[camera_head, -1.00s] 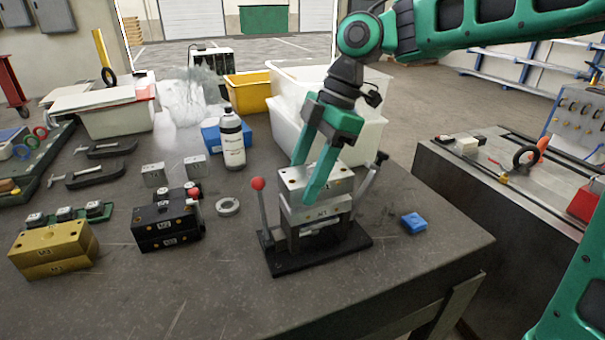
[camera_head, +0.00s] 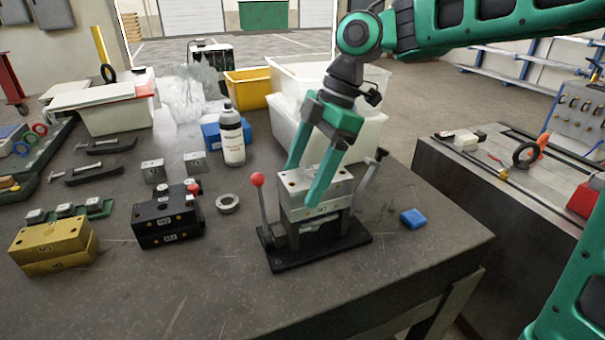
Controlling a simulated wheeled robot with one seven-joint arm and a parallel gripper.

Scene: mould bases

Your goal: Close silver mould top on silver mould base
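The silver mould top (camera_head: 341,187) is a metal block with holes in its upper face. The base sits in a dark press stand (camera_head: 285,262) with a red-knobbed lever on the left and a grey lever on the right. My gripper (camera_head: 304,186) points down from above, with one green finger across the near face of the top and the other at its far side, shut on it. The far fingertip is partly hidden.
A black mould (camera_head: 165,222) and a gold mould (camera_head: 52,248) stand to the left. A metal ring (camera_head: 228,203), a spray bottle (camera_head: 232,138) and white bins (camera_head: 345,132) are nearby. A blue block (camera_head: 413,219) lies right of the stand. The front of the table is clear.

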